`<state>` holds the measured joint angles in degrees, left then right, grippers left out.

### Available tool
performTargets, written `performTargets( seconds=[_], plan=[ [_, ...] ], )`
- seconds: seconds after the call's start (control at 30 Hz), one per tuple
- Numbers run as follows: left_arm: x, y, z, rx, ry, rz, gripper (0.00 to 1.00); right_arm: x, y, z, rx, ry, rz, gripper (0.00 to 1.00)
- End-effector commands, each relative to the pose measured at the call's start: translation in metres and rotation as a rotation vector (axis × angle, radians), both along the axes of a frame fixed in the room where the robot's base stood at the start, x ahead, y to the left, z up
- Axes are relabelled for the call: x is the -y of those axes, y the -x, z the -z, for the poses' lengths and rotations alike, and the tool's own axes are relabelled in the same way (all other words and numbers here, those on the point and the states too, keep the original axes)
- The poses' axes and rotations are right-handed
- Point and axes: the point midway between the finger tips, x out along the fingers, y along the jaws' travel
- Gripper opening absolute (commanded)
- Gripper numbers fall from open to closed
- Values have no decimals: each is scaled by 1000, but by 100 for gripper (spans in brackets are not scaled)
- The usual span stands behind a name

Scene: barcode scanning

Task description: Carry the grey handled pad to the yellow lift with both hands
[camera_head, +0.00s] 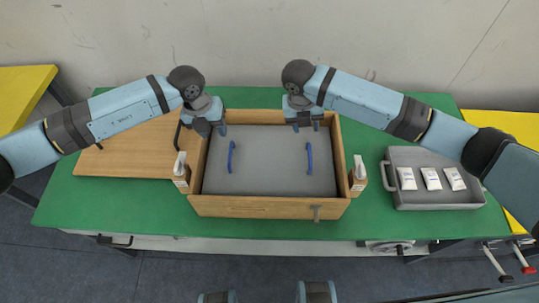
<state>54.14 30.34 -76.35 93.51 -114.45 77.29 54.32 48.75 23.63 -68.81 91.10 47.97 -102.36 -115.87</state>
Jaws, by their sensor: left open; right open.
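The grey pad (270,165) lies flat inside a wooden box on the green table. It has two blue handles, a left one (231,157) and a right one (309,158). My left gripper (209,132) is open and empty above the box's back left corner, behind the left handle. My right gripper (305,125) is open and empty above the box's back edge, behind the right handle. Neither gripper is around a handle. A yellow surface shows at the far left (22,92) and another at the right (505,126); I cannot tell which is the lift.
The wooden box (265,206) has raised walls around the pad. A grey tray (435,196) with white packets is at right. A wooden board (125,158) lies at left. The green table's (110,218) front left is clear.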

Motion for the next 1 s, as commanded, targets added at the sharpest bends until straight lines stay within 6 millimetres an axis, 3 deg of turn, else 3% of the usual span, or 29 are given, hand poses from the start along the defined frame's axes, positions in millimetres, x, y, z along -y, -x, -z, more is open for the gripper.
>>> performTargets(
  seconds=[0.37,1.0],
  plan=[
    [2,1,7,-3,3,2,42,1,1,8,-2,0,2,42],
    [24,3,115,-2,5,1,42,23,3,116,-2,0,5,42]
  ],
)
